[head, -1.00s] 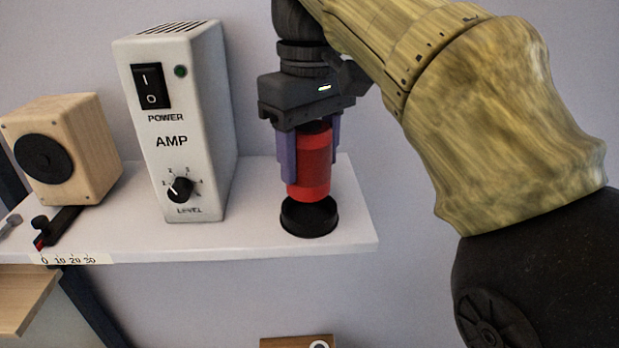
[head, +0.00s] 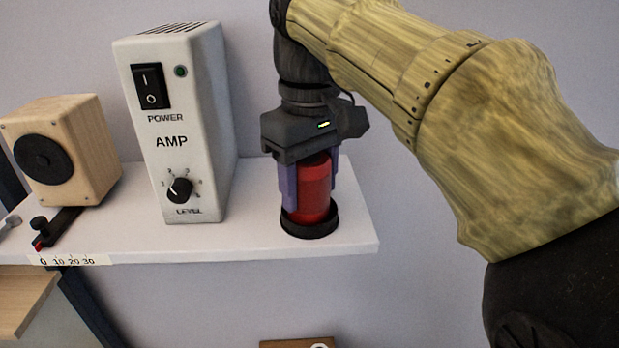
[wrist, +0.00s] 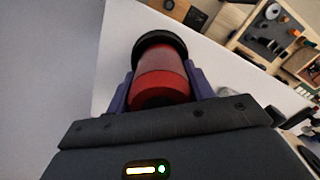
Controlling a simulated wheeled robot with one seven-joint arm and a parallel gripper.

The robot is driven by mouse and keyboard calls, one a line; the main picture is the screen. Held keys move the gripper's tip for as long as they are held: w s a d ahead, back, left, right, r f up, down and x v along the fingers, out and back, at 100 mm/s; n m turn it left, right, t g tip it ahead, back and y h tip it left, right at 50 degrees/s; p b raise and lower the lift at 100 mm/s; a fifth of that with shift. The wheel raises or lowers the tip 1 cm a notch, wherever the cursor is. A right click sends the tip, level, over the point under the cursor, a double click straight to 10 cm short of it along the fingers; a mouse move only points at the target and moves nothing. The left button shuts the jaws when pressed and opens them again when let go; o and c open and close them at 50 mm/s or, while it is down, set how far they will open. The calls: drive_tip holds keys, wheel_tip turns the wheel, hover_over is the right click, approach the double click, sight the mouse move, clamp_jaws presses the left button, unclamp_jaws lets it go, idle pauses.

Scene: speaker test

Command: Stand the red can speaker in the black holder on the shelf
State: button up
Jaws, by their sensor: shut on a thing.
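The red can speaker (head: 316,190) is upright with its lower end inside the black holder (head: 310,231), a low round cup near the right end of the white shelf. My gripper (head: 309,190) points down with its purple fingers on both sides of the can, shut on it. In the wrist view the red can (wrist: 161,82) lies between the fingers, with the black holder (wrist: 160,42) around its far end. Whether the can touches the holder's floor is hidden by the rim.
A white amp box (head: 172,130) stands on the shelf (head: 255,232) left of my gripper. A wooden speaker box (head: 62,150) and a small black slider (head: 55,228) are further left. The shelf's right edge is close to the holder.

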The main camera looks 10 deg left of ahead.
drive_tip(key=o, duration=1.2)
drive_tip(key=shift+f, duration=0.15)
drive_tip(key=shift+o, duration=0.2)
drive_tip(key=shift+r+p, duration=2.95)
drive_tip(key=shift+r, duration=3.45)
drive_tip(key=shift+f, duration=0.1)
